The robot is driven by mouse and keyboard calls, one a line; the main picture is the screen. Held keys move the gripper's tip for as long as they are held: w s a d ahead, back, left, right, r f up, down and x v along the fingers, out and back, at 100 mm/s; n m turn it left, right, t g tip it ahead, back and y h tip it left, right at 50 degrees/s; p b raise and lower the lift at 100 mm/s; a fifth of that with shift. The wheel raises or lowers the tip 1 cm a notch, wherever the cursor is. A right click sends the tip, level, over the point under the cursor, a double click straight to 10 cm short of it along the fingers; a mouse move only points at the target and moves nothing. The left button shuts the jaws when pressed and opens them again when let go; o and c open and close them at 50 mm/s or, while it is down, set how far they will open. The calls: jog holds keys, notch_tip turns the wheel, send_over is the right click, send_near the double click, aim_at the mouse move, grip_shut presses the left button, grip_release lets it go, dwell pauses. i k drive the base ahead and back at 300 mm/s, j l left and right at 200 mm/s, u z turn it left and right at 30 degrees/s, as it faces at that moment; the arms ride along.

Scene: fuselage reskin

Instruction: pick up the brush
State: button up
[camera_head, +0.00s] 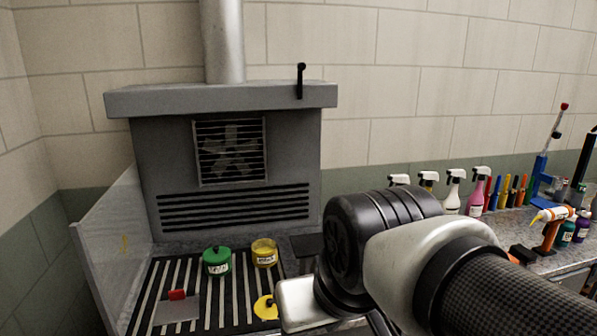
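I cannot make out a brush for certain in the head view. A flat tool with a red grip and a grey plate (177,309) lies on the slatted bench surface at the lower left; it looks more like a spreader than a brush. My arm reaches in from the lower right and covers the right part of the bench. Its fingers do not show, so I cannot see whether they hold anything. A small dark flat shape (306,244) shows just left of my arm's black joint; I cannot tell what it is.
A green-lidded jar (216,261) and an open yellow jar (264,253) stand on the slats, with a yellow lid (265,308) nearby. A grey extraction hood (172,165) rises behind, with a clear side panel (108,250) at left. Spray bottles (453,192) line the right counter.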

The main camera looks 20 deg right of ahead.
aim_at(498, 185)
jog(key=l+z, duration=0.15)
jog(key=z, duration=0.25)
jog(key=l+z, duration=0.1)
jog(key=z, duration=0.3)
jog(key=i+l+z, duration=0.1)
jog(key=z, duration=0.3)
jog(key=i+l, duration=0.25)
jog(key=l, duration=0.15)
jog(key=i+l, duration=0.25)
jog(key=l, duration=0.15)
jog(key=i+l, duration=0.2)
jog(key=l, duration=0.2)
jog(key=i+l, duration=0.25)
jog(key=l, duration=0.15)
jog(key=i+l, duration=0.25)
jog(key=l, duration=0.15)
jog(key=u, duration=2.5)
jog(key=z, duration=2.5)
